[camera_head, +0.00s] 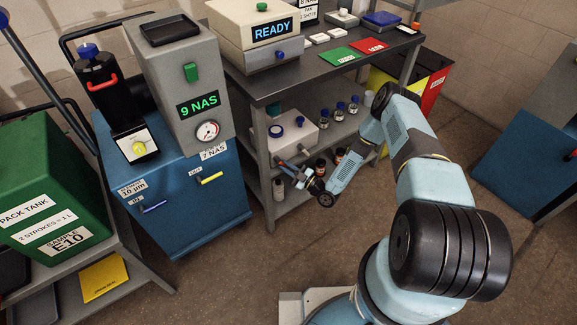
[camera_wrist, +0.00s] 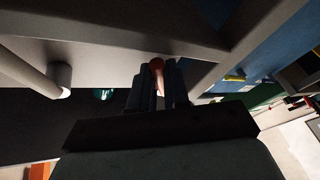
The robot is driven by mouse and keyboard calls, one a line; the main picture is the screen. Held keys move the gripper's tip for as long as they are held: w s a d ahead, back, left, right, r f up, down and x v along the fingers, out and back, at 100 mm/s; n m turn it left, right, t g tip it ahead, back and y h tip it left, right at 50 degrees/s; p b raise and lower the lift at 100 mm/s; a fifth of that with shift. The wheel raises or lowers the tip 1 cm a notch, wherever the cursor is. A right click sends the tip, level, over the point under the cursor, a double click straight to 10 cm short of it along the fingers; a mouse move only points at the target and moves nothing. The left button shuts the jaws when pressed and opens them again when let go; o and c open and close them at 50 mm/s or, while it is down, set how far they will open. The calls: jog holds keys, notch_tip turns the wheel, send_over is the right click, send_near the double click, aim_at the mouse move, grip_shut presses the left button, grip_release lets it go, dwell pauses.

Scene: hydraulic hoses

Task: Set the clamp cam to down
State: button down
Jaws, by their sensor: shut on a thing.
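My gripper (camera_head: 297,171) is at the front of a pale box (camera_head: 296,134) on the middle shelf of the dark bench. In the wrist view its two dark fingers (camera_wrist: 158,88) are shut on a narrow orange-tipped lever (camera_wrist: 157,66), which I take to be the clamp cam. The lever points up in that picture, against a pale surface. Its lower part is hidden between the fingers. In the head view it is too small and covered to tell its exact angle.
Dark bottles (camera_head: 339,155) stand lower, near my wrist. A blue cabinet (camera_head: 190,185) is to the left. The bench top is above my gripper.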

jog(key=shift+s+f+m+t, duration=0.2)
jog(key=shift+f+m+t, duration=0.1)
jog(key=shift+m, duration=0.3)
jog(key=c, duration=1.1)
grip_release()
jog(key=shift+a+r, duration=0.1)
jog(key=shift+r, duration=0.05)
jog(key=v, duration=1.3)
jog(key=shift+d, duration=0.35)
jog(key=shift+s+f, duration=0.1)
jog(key=shift+f, duration=0.1)
